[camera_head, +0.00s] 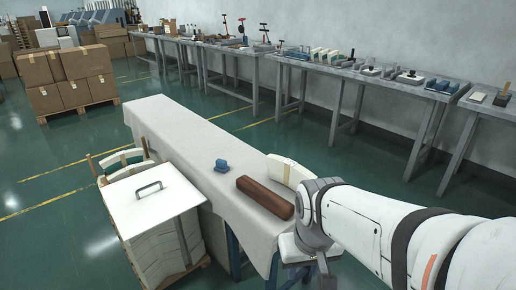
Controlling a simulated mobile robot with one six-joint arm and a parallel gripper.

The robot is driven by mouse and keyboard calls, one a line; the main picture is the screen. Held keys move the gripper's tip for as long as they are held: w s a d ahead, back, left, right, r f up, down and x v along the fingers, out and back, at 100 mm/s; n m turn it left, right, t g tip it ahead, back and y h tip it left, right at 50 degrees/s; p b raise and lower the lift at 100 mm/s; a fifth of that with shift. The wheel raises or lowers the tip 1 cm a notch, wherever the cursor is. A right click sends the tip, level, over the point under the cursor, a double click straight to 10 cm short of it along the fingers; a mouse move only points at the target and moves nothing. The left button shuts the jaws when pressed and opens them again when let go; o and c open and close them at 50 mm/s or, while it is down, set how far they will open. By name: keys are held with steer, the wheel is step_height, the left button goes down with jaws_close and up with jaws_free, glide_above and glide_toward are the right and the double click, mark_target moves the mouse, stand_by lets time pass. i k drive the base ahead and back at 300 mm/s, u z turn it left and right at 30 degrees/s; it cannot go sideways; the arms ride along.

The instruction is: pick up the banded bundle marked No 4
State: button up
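A cream, curved bundle (278,166) with a pale band and a small label lies on the cloth-covered table (185,135), near its right edge. The label is too small to read, so I cannot tell whether it is No 4. My arm's wrist hides the bundle's right end. My gripper (322,268) seems to hang below the wrist at the lower middle, over or beside the table's near end. Its fingers are too unclear to tell open from shut, and I cannot tell whether it holds anything.
A brown block (265,197) and a small blue object (222,165) lie on the table near the bundle. A pale stack with a handled white board (150,200) stands at left. Workbenches (345,70) line the wall. Green floor is open between them and the table.

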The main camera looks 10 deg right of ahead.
mark_target(289, 173)
steer(key=u, duration=0.05)
steer(key=i, duration=0.95)
steer(key=z, duration=0.05)
